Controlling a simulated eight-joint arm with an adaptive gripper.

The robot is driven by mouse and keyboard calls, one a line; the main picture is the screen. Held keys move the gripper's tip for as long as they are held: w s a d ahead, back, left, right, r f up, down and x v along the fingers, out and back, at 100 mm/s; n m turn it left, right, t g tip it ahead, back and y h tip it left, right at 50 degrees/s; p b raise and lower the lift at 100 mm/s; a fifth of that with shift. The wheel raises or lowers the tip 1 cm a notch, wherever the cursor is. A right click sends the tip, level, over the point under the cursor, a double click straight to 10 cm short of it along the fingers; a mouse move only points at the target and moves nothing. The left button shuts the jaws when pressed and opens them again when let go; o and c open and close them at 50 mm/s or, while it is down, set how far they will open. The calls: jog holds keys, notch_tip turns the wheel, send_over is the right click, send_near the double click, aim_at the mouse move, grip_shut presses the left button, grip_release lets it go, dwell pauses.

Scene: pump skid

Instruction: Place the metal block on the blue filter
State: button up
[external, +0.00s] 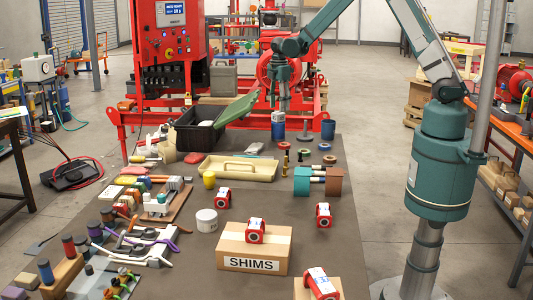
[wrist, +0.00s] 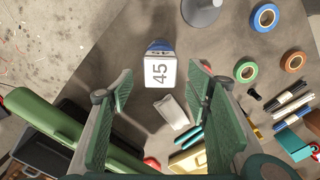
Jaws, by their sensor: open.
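The metal block (wrist: 159,71), a pale square face marked "45", shows between my fingers in the wrist view. The blue filter (external: 278,126) stands upright at the far end of the dark table. A blue edge (wrist: 159,46) of it shows behind the block in the wrist view. The block appears to rest on top of the filter; the exact contact is hidden. My gripper (external: 283,105) is open and points down just above them. In the wrist view my gripper's fingers (wrist: 157,100) stand wide apart on both sides, with visible gaps to the block.
A grey stand (external: 300,130) and tape rolls (external: 324,146) are to the right. A black crate (external: 200,130) with a green sloping part (external: 238,108) is to the left. A beige tray (external: 238,168) and a silvery packet (wrist: 171,112) lie nearer. A SHIMS box (external: 253,262) stands in front.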

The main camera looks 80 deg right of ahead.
aim_at(278, 113)
notch_tip(278, 113, up, 7)
jog(key=shift+r, duration=0.15)
dwell(0.4)
dwell(0.5)
jog(key=s+a+r+m+t, duration=0.1)
jog(key=s+a+r, duration=0.2)
jog(key=a+r, duration=0.4)
jog(key=s+a+r+m+t+h, duration=0.15)
jog(key=s+a+r, duration=0.3)
jog(key=a, duration=0.45)
jog(key=s+a+r+m+t+y, duration=0.1)
jog(key=s+a+r+m, duration=0.15)
jog(key=a+r, duration=0.45)
jog(key=s+a+m+t, duration=0.3)
jog(key=s+a+m, duration=0.1)
jog(key=s+a, duration=1.4)
jog(key=shift+s+a+f+t, duration=0.25)
jog(key=shift+s+a+t, duration=0.1)
jog(key=shift+s, duration=0.75)
